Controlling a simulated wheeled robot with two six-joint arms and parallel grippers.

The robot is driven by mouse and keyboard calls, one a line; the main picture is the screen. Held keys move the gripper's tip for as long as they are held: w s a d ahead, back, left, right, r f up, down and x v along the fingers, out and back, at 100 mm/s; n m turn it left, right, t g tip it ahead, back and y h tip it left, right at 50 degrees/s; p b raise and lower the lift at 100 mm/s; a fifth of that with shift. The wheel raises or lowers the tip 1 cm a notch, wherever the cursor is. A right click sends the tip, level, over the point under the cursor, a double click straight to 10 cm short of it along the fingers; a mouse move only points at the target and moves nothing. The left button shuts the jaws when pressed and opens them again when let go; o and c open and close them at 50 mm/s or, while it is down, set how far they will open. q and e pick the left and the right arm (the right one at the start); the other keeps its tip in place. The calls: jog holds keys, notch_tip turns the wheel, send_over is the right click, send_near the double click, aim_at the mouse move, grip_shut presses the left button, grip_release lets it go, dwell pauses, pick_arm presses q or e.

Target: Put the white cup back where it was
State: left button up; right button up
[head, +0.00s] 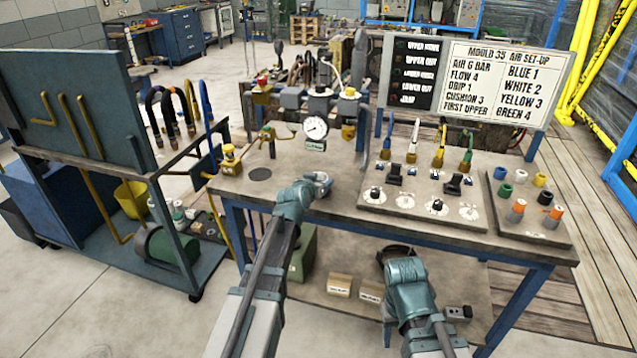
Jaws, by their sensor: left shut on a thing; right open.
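My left gripper (319,182) is above the front middle of the bench (300,205), left of the valve panel. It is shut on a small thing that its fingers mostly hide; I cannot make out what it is. My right gripper (392,256) is open and appears empty, in front of the bench's front edge.
The valve panel (410,212) carries black levers, dials and coloured hoses, with a sign board (500,72) behind. A pressure gauge (315,128) and brass fittings stand at the back left. A dark disc (260,174) lies on the bench. A cart (75,105) stands left.

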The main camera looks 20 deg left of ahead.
pick_arm(q)
jog(key=o, duration=1.4)
jog(key=shift+o, duration=0.2)
jog(key=shift+r, duration=0.15)
jog(key=p+v, duration=0.5)
jog(key=v, duration=0.7)
